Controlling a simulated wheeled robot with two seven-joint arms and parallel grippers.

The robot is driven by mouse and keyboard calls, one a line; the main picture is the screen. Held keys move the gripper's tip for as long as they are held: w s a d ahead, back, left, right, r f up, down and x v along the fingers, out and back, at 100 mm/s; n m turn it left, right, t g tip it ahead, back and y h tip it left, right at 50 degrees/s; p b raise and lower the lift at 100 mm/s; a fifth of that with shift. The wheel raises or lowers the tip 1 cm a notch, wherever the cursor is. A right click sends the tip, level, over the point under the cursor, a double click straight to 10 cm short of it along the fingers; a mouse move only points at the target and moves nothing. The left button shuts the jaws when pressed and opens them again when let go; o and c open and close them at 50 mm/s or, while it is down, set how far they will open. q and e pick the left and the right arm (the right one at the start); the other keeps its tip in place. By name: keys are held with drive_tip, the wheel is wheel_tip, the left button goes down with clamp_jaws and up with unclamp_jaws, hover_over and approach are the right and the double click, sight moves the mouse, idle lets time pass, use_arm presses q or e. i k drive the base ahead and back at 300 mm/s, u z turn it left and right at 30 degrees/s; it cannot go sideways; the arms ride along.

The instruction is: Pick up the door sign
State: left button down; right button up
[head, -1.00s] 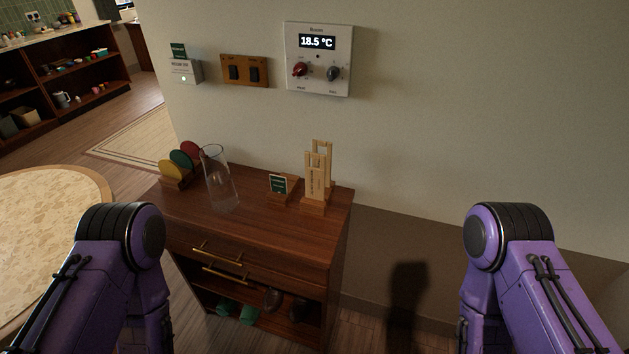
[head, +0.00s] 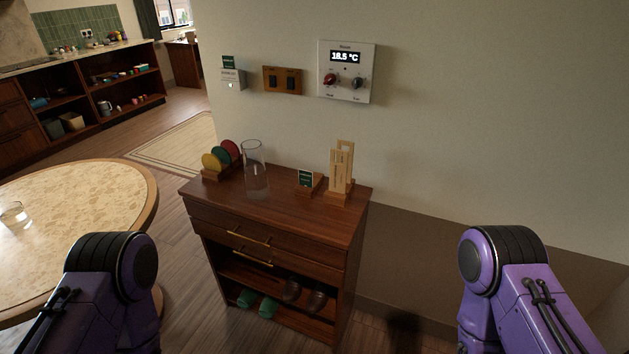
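The likely door sign (head: 338,174) is a pale wooden tag with a cut-out and small dark lettering too fine to read. It stands upright in a wooden stand at the right end of the dark wooden cabinet (head: 240,197) in the head view. A second pale wooden piece shows just behind it. A small green card (head: 305,177) in a wooden holder stands to its left. Only purple upper parts of my two arms show, at the lower left and lower right. Both grippers are out of view.
A clear glass vase (head: 255,170) and a rack of coloured discs (head: 221,158) stand on the cabinet's left half. Shoes and green slippers (head: 268,307) lie on its lower shelf. A round table (head: 90,200) is at left. A wall thermostat (head: 346,72) hangs above.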

sight(338, 172)
drive_tip(key=u, duration=1.75)
drive_tip(key=i, duration=1.6)
drive_tip(key=z, duration=1.15)
